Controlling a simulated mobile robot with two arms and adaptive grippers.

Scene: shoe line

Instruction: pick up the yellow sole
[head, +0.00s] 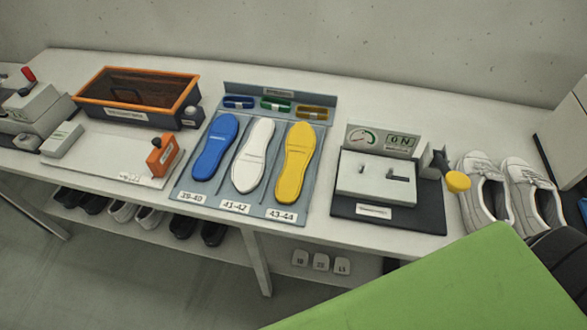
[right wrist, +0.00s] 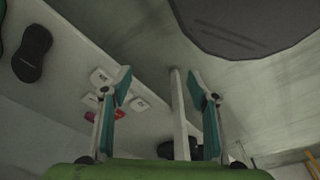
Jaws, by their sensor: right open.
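The yellow sole (head: 295,163) lies flat in the right-hand slot of a grey sole tray (head: 230,206), above the label 43-44. A white sole (head: 254,155) lies in the middle slot and a blue sole (head: 215,148) in the left slot. My right gripper (right wrist: 162,98) shows in the right wrist view, with its two teal-padded fingers wide apart and nothing between them. It is away from the yellow sole, which I cannot make out in that view. My left gripper is in neither view.
An orange-rimmed bin (head: 138,94) stands at the back left. A grey device with a dial (head: 377,173) stands right of the tray, then white shoes (head: 510,190). Shoes and small numbered blocks (head: 321,262) sit on the shelf below. A green part of mine covers the lower right.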

